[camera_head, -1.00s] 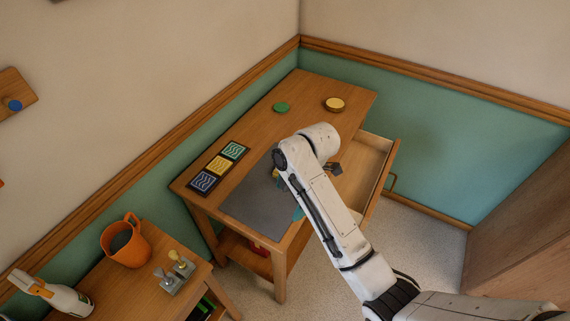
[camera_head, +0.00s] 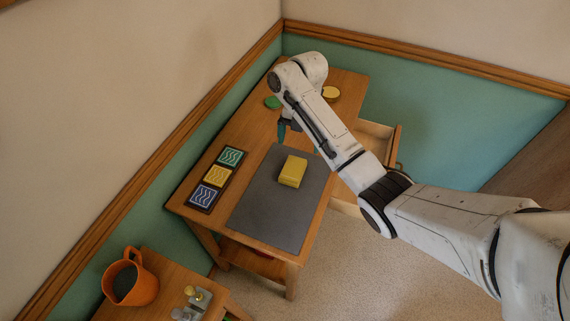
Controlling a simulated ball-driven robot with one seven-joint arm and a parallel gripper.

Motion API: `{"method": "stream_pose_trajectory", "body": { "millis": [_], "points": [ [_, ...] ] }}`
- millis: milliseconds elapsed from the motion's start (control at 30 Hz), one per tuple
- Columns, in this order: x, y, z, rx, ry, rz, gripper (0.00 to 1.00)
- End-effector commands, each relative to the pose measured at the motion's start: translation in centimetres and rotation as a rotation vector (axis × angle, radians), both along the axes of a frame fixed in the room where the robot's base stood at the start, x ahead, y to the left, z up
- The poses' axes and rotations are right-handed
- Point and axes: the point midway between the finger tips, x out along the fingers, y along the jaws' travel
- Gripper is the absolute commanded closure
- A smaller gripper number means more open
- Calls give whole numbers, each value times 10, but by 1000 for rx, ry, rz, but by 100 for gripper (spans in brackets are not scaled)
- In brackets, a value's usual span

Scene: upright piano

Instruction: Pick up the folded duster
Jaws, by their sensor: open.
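A yellow, block-shaped folded thing, which looks like the folded duster (camera_head: 292,171), lies on the dark grey mat (camera_head: 262,208) on the wooden table. Nothing covers it in this view. My gripper (camera_head: 299,139) is open, with its teal fingertips showing below my arm, beyond the duster toward the back of the table. It appears apart from the duster and empty. My arm hides most of the gripper and part of the table behind it.
A dark strip with three patterned tiles (camera_head: 217,180) lies left of the mat. A green disc (camera_head: 272,102) and a round yellow-topped thing (camera_head: 330,93) are at the back. An open drawer (camera_head: 396,146) juts out right. An orange mug (camera_head: 131,282) stands on a nearer table.

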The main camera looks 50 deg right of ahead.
Motion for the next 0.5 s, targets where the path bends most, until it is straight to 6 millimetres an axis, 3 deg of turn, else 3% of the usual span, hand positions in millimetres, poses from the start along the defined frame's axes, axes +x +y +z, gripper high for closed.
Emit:
{"method": "stream_pose_trajectory", "body": {
  "millis": [300,500],
  "points": [
    [-3,7,-44,2,4,-1,0],
    [-2,9,-56,1,3,-1,0]
  ]
}}
